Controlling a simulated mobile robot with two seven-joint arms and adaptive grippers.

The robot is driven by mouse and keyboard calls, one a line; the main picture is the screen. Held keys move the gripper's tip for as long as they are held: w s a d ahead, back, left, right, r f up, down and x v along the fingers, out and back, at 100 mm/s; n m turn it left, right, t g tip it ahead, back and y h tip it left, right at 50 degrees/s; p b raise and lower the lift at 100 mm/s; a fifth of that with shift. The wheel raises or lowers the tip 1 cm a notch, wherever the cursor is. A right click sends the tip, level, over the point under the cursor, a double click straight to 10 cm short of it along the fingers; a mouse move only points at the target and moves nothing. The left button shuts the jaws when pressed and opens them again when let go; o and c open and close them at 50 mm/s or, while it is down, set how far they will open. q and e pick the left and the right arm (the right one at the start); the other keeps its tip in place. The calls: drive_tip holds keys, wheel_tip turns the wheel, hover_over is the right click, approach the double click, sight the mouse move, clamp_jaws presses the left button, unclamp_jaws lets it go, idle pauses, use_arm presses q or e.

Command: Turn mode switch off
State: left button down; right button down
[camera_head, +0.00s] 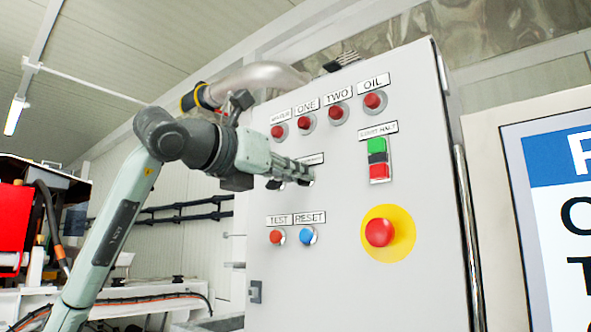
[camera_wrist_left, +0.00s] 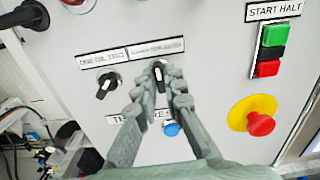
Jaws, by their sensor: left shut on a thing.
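A grey control panel (camera_head: 345,262) carries two black rotary switches side by side, which show in the left wrist view. The right-hand switch (camera_wrist_left: 160,74) has a black knob with a white mark, pointing about straight up. Its label (camera_wrist_left: 156,49) is too blurred to read. My left gripper (camera_head: 303,174) reaches the panel from the left. In the left wrist view its fingers (camera_wrist_left: 157,92) are shut on the right-hand switch, one on each side of the knob. The left-hand switch (camera_wrist_left: 107,85) is free, its knob tilted. In the head view the gripper mostly hides both switches.
Red lamps (camera_head: 338,113) sit above the gripper. A green and red start/halt switch (camera_head: 378,158) and a red emergency button (camera_head: 379,232) on a yellow disc are to the right. A red button (camera_head: 276,237) and a blue reset button (camera_head: 308,236) are just below.

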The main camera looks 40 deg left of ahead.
use_arm(q)
drive_tip(key=shift+m, duration=0.3)
drive_tip(key=c, duration=1.6)
unclamp_jaws()
drive_tip(key=s, duration=0.8)
drive_tip(key=s+a, duration=0.1)
drive_tip(key=s, duration=0.3)
